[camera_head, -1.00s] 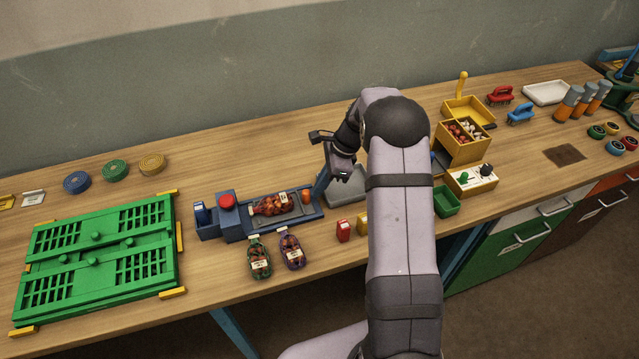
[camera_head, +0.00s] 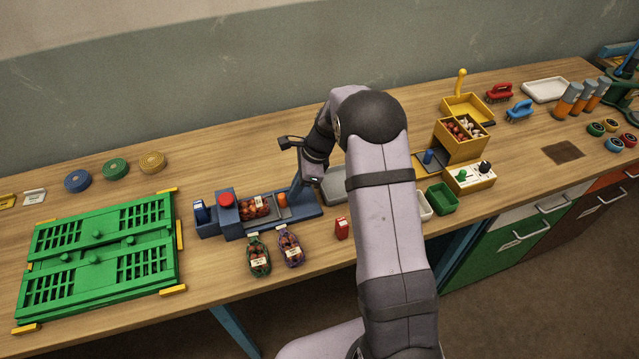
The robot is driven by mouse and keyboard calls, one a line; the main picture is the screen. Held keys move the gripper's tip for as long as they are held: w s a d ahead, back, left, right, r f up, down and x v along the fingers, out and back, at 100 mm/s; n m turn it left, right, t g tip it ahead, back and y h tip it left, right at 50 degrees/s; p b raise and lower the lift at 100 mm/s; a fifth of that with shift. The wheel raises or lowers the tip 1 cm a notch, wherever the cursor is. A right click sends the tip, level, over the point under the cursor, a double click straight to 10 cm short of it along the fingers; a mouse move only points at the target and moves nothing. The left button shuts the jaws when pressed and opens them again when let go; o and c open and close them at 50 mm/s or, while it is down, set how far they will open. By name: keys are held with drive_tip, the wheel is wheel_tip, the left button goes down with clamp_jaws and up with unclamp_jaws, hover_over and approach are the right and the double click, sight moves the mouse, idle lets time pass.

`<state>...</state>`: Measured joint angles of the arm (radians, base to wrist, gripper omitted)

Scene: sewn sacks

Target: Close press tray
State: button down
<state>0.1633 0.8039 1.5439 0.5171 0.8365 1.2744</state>
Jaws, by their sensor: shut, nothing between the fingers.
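The blue press (camera_head: 228,218) with a red button (camera_head: 225,198) stands on the bench at centre left. Its grey tray (camera_head: 268,211) sticks out to the right on a blue base (camera_head: 307,214). A netted sack of reddish-brown contents (camera_head: 254,207) lies on the tray, its left end hidden by the press body. An orange knob (camera_head: 282,199) stands at the tray's right end.
Two filled net sacks, one green-trimmed (camera_head: 259,256) and one purple-trimmed (camera_head: 291,247), lie in front of the press. A grey tray (camera_head: 336,187) sits behind my arm. Bench behind the press is clear.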

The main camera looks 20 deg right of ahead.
drive_tip(key=shift+a, duration=0.35)
drive_tip(key=shift+d, duration=0.1)
drive_tip(key=d, duration=0.3)
drive_tip(key=s+d, duration=0.1)
drive_tip(key=shift+d+r, duration=0.25)
drive_tip(key=shift+d, duration=0.15)
drive_tip(key=b+v, duration=0.2)
drive_tip(key=v, duration=0.7)
drive_tip(key=shift+r+b, duration=0.2)
drive_tip(key=shift+b, duration=0.1)
drive_tip(key=s+a+f+n+h, duration=0.1)
drive_tip(key=s+a+n, duration=0.1)
drive_tip(key=s+n, duration=0.5)
drive_tip(key=s+a+f+n+h, duration=0.1)
drive_tip(key=s+a+n, duration=0.1)
drive_tip(key=s+n, duration=0.4)
drive_tip(key=s+a+f+n+g+h, duration=0.1)
drive_tip(key=s+a+n+h, duration=0.1)
drive_tip(key=s+n, duration=0.5)
drive_tip(key=s, duration=0.5)
drive_tip(key=shift+s+a+f+n, duration=0.25)
drive_tip(key=shift+a+f+n, duration=0.05)
drive_tip(key=shift+f, duration=0.05)
